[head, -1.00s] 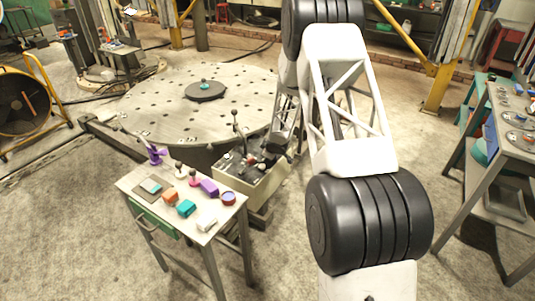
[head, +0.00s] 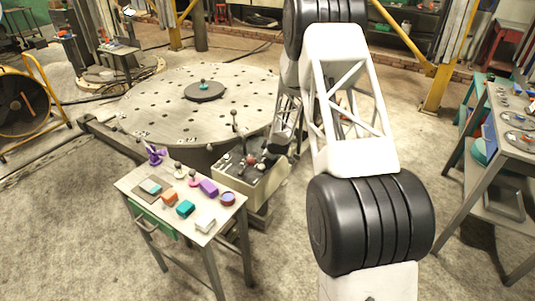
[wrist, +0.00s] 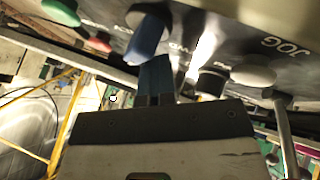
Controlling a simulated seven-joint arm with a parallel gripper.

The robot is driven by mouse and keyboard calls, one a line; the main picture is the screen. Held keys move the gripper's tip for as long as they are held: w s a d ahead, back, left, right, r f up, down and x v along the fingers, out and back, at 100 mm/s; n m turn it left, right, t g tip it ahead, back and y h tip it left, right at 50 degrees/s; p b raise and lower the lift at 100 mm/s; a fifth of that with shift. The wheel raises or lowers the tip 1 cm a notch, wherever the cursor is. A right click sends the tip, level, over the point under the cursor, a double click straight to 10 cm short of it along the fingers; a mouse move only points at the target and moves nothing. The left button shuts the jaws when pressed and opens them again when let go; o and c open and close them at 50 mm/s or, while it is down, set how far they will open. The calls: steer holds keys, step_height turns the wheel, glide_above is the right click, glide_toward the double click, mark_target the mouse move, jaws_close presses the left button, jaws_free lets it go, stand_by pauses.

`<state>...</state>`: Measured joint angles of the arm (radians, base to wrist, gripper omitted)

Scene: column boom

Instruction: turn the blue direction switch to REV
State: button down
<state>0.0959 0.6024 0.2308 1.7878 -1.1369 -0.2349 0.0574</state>
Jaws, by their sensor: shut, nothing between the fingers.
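The blue direction switch (wrist: 148,38) hangs from the dark control panel at the top of the wrist view. My gripper (wrist: 157,62) is shut, with its bluish fingertips close below the switch. I cannot tell whether they touch it. Panel lettering includes "JOG" and a partly covered "FWD"; I see no REV mark. In the head view, the control box (head: 268,187) stands behind the small table, and my arm's end reaches over its right side. The fingers and switch cannot be made out there.
Near the switch are a green button (wrist: 60,11), a pale round knob (wrist: 253,75), a black knob (wrist: 211,82) and a metal lever (wrist: 286,140). The round perforated table (head: 160,100) is behind.

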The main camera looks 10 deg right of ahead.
steer(key=shift+s+d+f, duration=0.2)
steer(key=shift+s+d, duration=0.25)
steer(key=shift+d, duration=0.35)
steer(key=shift+s+r, duration=0.2)
steer(key=shift+r, duration=0.3)
steer(key=a+v, duration=0.1)
steer(key=v, duration=0.5)
steer(key=shift+r, duration=0.4)
steer(key=shift+w+a+m, duration=0.1)
steer(key=shift+a+m, duration=0.15)
steer(key=shift+m, duration=0.05)
steer(key=s+m+h, duration=0.1)
steer(key=m, duration=0.9)
steer(key=s+a+m+t+h, duration=0.1)
steer(key=s+m, duration=0.1)
steer(key=m, duration=0.9)
steer(key=s+m+t+h, duration=0.1)
steer(key=s+m, duration=0.1)
steer(key=m, duration=0.8)
steer(key=shift+a+r+h, duration=0.2)
steer(key=shift+a+h, duration=0.1)
steer(key=shift+w, duration=0.1)
